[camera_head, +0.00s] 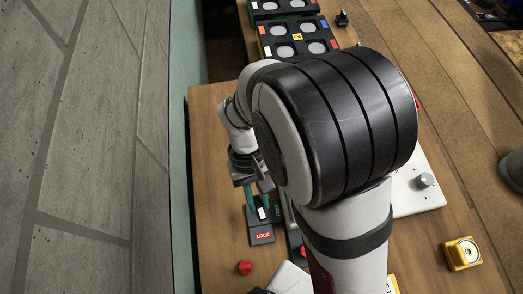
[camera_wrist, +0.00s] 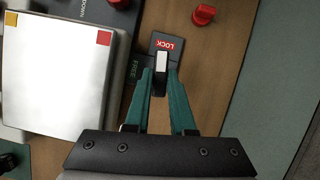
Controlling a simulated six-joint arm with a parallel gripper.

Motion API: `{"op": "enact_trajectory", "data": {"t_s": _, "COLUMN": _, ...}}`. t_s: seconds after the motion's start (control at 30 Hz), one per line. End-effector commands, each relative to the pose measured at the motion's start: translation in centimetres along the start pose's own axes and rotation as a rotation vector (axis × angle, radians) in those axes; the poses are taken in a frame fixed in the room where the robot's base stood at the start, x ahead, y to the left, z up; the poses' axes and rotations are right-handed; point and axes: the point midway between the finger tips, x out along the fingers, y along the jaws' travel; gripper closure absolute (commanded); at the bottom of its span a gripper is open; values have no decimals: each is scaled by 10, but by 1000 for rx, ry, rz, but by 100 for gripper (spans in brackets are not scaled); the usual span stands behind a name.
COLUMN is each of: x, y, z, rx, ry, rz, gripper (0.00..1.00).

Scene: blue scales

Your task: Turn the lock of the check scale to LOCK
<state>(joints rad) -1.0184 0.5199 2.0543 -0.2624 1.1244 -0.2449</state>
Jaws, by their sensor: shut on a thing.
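The lock is a small dark plate (camera_wrist: 179,58) beside a scale with a silver pan (camera_wrist: 60,85). The plate has a red LOCK label (camera_wrist: 165,44) at its far end and a green FREE label (camera_wrist: 137,72) along its left side. My gripper (camera_wrist: 161,76) is shut on the white-topped lock lever (camera_wrist: 161,61). The lever's white top lies just short of the LOCK label, in line with it. In the head view my gripper (camera_head: 258,198) is over the plate, with the LOCK label (camera_head: 263,236) visible. My arm hides most of the scale there.
A red knob-like piece (camera_wrist: 203,14) lies on the wooden table near the plate; it also shows in the head view (camera_head: 245,268). A yellow block (camera_head: 462,252) stands at the right. A black tray (camera_head: 296,38) with round silver discs is at the back. Bare wood lies right of the plate.

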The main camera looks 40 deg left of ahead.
Motion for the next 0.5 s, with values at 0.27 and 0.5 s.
{"op": "enact_trajectory", "data": {"t_s": 0.27, "x": -1, "y": 1, "z": 0, "rx": 109, "ry": 2, "rz": -45, "gripper": 100}}
{"op": "enact_trajectory", "data": {"t_s": 0.5, "x": -1, "y": 1, "z": 0, "rx": 143, "ry": 2, "rz": -61, "gripper": 100}}
